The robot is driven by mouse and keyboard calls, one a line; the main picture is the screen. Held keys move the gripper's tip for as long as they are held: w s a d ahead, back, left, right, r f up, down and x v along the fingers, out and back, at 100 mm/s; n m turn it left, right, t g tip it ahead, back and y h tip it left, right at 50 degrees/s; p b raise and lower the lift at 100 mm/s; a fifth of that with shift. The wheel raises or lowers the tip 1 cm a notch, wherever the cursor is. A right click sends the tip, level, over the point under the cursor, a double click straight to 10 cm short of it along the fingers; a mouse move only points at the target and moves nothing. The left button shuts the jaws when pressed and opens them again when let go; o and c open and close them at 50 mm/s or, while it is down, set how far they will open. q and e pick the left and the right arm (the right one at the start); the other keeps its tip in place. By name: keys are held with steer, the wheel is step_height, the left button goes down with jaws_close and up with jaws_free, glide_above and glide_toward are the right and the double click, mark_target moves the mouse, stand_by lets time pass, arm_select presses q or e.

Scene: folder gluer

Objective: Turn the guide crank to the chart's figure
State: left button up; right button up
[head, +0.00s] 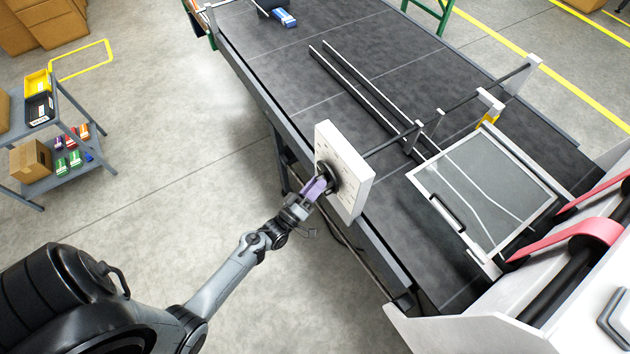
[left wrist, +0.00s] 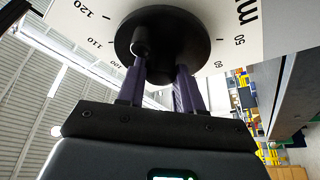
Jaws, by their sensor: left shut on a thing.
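The guide crank (head: 333,173) is a black round disc on a white upright plate (head: 355,187) at the near side of the conveyor. In the left wrist view the crank (left wrist: 180,28) has a round black knob (left wrist: 140,41) left of its middle. The plate there (left wrist: 84,22) carries figures, including 120, 110, 100, 60 and 50. My left gripper (head: 322,183) is at the crank, its purple fingers (left wrist: 158,74) shut on it. The exact grip is partly hidden, and I cannot make out a pointer. I see no separate chart with a set figure.
Two long guide rails (head: 362,88) lie along the dark conveyor (head: 270,55), and a rod (head: 460,102) crosses it from the plate. A framed clear cover (head: 487,185) stands near the red belts (head: 580,232). A cart (head: 65,170) is at left; the floor between is clear.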

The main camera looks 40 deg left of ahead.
arm_select(q)
steer(key=shift+n+g+y+p, duration=0.35)
steer(key=shift+n+p, duration=0.45)
steer(key=shift+n, duration=0.6)
steer(key=o, duration=1)
steer(key=shift+o, duration=0.2)
steer(key=b+v, duration=0.2)
steer(key=v, duration=0.9)
steer(key=shift+d+r, duration=0.1)
steer(key=shift+r, duration=0.05)
